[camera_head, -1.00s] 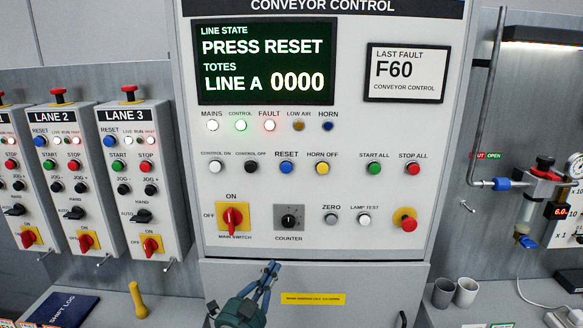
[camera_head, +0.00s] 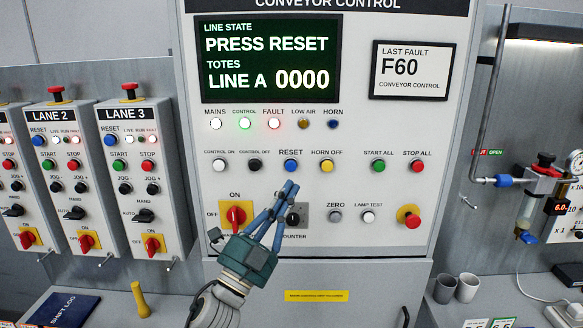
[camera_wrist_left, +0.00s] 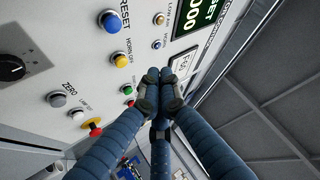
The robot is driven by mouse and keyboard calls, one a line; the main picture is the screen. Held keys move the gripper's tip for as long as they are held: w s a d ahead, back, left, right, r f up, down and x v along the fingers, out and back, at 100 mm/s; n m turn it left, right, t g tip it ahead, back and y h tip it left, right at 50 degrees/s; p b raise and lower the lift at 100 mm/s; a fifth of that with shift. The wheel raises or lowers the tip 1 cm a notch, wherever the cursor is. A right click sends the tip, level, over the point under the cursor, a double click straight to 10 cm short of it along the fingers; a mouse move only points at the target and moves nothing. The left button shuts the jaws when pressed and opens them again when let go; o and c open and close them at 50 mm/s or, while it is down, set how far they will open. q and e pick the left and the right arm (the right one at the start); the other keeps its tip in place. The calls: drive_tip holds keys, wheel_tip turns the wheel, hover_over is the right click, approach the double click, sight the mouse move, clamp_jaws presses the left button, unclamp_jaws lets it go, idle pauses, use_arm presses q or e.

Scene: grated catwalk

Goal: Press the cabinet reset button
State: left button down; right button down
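The blue cabinet reset button (camera_head: 291,166) sits under the RESET label on the conveyor control cabinet (camera_head: 455,60). In the left wrist view the blue reset button (camera_wrist_left: 110,22) is at the upper left and is uncovered. The display (camera_head: 270,62) reads PRESS RESET. My left gripper (camera_head: 290,186) is shut with its fingertips together, just below the reset button in the head view. In the left wrist view its fingertips (camera_wrist_left: 159,76) meet and hold nothing. Whether they touch the panel is hard to tell. My right gripper is not in view.
The yellow horn-off button (camera_head: 326,166) and black control-off button (camera_head: 255,165) flank the reset button. The counter knob (camera_head: 293,217) is partly behind my fingers. The lane boxes (camera_head: 140,190) at left carry their own blue reset buttons.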

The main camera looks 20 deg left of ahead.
use_arm(q)
drive_tip(key=shift+w, duration=0.1)
drive_tip(key=b, duration=0.2)
approach(294, 163)
wheel_tip(294, 163, up, 4)
drive_tip(key=w+d, duration=0.2)
drive_tip(key=d, duration=0.1)
drive_tip(key=shift+w+a+f, duration=0.1)
drive_tip(key=shift+w+a, duration=0.15)
drive_tip(key=shift+w, duration=0.55)
drive_tip(key=shift+w+b, duration=0.1)
drive_tip(key=shift+b, duration=0.25)
drive_tip(key=shift+w+a, duration=0.1)
drive_tip(key=shift+w, duration=0.2)
drive_tip(key=shift+w+a+b, duration=0.25)
drive_tip(key=shift+w+b, duration=0.2)
drive_tip(key=shift+w, duration=0.25)
idle(1.1)
drive_tip(key=shift+s, duration=0.1)
drive_tip(key=shift+s+d+p, duration=0.15)
drive_tip(key=shift+s+p, duration=0.05)
drive_tip(key=shift+s, duration=0.35)
drive_tip(key=shift+s+d+p, duration=0.2)
drive_tip(key=shift+s, duration=0.3)
